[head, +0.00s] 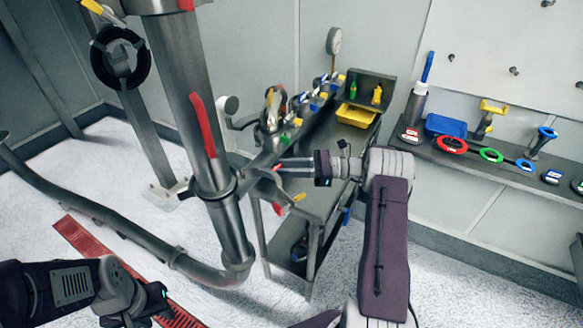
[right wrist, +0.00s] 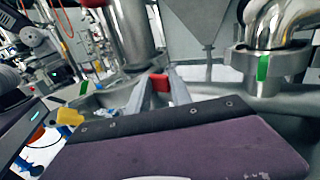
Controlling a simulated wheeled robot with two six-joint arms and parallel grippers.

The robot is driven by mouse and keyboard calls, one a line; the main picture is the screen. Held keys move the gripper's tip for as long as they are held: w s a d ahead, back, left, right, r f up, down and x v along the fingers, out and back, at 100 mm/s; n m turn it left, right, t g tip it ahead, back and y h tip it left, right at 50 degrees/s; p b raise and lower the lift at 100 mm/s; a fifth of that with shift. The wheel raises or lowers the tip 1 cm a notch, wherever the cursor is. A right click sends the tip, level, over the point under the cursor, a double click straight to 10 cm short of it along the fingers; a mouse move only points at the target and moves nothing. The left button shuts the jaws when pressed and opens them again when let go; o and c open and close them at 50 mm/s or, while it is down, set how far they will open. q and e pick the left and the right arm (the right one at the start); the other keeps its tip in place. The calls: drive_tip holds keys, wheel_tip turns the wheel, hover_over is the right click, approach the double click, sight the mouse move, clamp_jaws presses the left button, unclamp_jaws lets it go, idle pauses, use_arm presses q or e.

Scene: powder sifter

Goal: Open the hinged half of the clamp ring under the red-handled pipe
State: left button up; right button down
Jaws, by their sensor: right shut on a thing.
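The steel pipe (head: 181,70) with the long red handle (head: 203,125) stands upright left of centre in the head view. A metal clamp ring (head: 218,194) circles it below the handle; I cannot tell how far its hinged half is swung. My right gripper (head: 275,167) reaches in from the right beside the ring. In the right wrist view its two fingers (right wrist: 161,85) are shut on a small red tab (right wrist: 160,82). What the tab joins to is hidden. My left gripper (head: 150,305) is low at the left, apart from the pipe, its fingers unclear.
A grey cart (head: 325,185) with tools and a yellow bin (head: 355,115) stands behind the right gripper. A wall shelf (head: 480,165) holds coloured rings at the right. A floor pipe (head: 110,222) curves to the lower left, over a red grating (head: 85,240).

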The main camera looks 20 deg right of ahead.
drive_tip(key=shift+w+a, duration=0.15)
drive_tip(key=shift+a, duration=0.1)
drive_tip(key=c, duration=1.5)
unclamp_jaws()
use_arm(q)
drive_tip(key=shift+w, duration=0.1)
